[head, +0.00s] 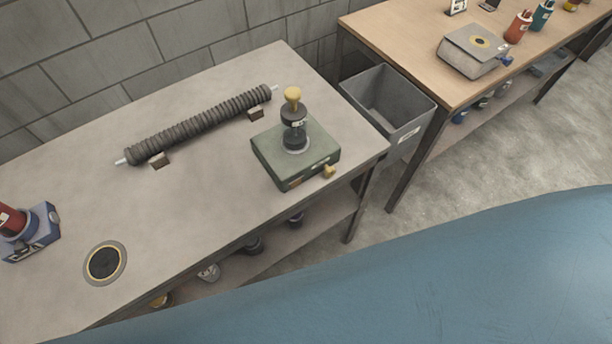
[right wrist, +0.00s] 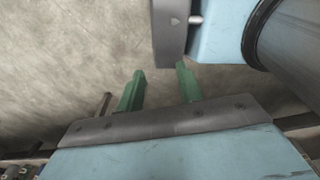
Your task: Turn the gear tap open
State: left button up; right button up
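A green box (head: 295,160) stands near the right end of the grey table. A dark cylinder (head: 294,133) with a yellow knob (head: 292,96) rises upright from its top. A small yellow tap-like piece (head: 328,171) sticks out of its front right side. I cannot tell from its shape which yellow part is the gear tap. My right gripper (right wrist: 160,72) shows only in the right wrist view, with its two green fingers apart and nothing between them. It is over bare floor, away from the box. My left gripper is in neither view.
On the grey table (head: 205,195) are a ribbed dark roller (head: 200,122) on two small blocks, a round dark disc (head: 105,263), and a blue device (head: 32,235) with a red top. A grey bin (head: 411,127) stands between it and a wooden table (head: 400,28) holding a scale (head: 472,55) and bottles.

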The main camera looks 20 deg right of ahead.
aim_at(330, 171)
jog(key=u, duration=3.15)
jog(key=k, duration=1.95)
jog(key=z, duration=0.35)
